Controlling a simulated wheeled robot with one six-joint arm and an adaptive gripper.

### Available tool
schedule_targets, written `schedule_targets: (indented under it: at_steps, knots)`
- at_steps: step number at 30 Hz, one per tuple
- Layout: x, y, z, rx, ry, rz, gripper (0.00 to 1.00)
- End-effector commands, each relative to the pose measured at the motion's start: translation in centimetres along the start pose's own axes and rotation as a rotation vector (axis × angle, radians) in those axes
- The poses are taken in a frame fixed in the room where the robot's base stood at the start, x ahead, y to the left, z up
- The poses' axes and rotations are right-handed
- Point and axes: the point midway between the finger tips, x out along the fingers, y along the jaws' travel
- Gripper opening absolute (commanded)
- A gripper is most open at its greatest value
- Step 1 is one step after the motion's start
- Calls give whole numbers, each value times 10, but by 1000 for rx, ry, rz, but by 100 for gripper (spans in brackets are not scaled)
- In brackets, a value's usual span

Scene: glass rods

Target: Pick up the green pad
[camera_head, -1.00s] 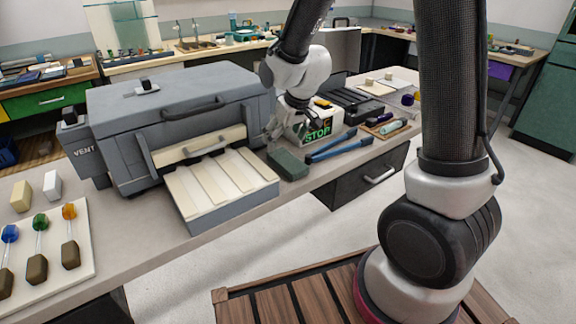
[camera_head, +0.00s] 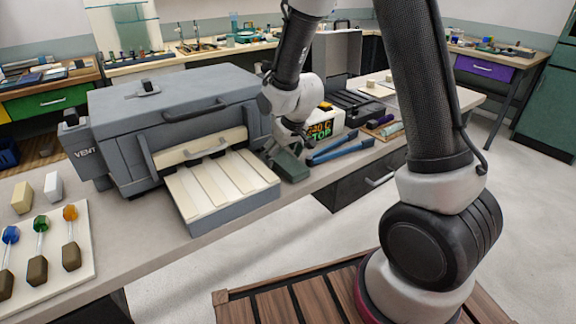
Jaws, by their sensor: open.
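The green pad (camera_head: 291,166) is a dark green block lying on the bench near its front edge, just right of the grey machine's tray. My gripper (camera_head: 283,152) is directly above and at the pad, pointing down, with its fingers around or just over the pad's back part. The fingers are open. They are small and dark here, so I cannot tell whether they touch the pad.
The grey machine (camera_head: 170,115) with its slatted tray (camera_head: 221,190) stands close on the left. Blue-handled tongs (camera_head: 340,150) lie just right of the pad. A white box with a display (camera_head: 325,124) stands behind. A board with several coloured-tipped tools (camera_head: 84,251) lies at left front.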

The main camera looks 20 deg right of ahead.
Motion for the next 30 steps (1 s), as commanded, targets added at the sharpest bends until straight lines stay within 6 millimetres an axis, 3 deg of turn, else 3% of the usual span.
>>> schedule_targets:
  at_steps: [14, 23, 30]
  knots:
    - [3, 0, 1, 0, 0, 0, 83]
    - [3, 0, 1, 0, 0, 0, 34]
    - [3, 0, 1, 0, 0, 0, 34]
